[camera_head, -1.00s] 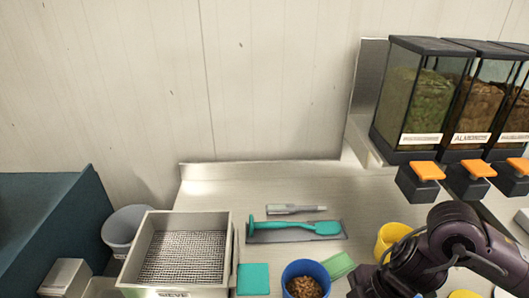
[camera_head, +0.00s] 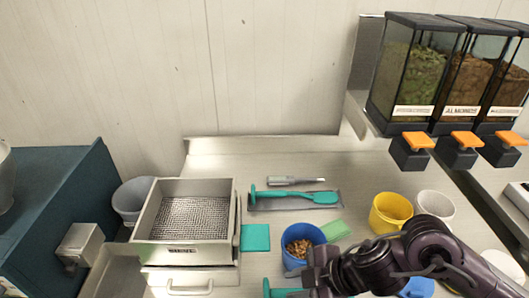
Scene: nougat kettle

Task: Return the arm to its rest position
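My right arm comes in from the lower right, and its dark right gripper (camera_head: 312,272) is low in the head view, just below a blue cup (camera_head: 296,261) of brown nut pieces. A teal object (camera_head: 282,292) shows at the bottom edge, directly left of the gripper. I cannot tell whether the gripper touches or holds it. The fingers are too dark and overlapped to tell open from shut. My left gripper is not in view.
A sieve box (camera_head: 184,248) stands left, with a teal spatula (camera_head: 300,197) on a tray at centre. A yellow cup (camera_head: 390,212) and white cup (camera_head: 434,206) stand behind my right arm. Dispensers (camera_head: 415,80) hang at right. The back centre counter is partly clear.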

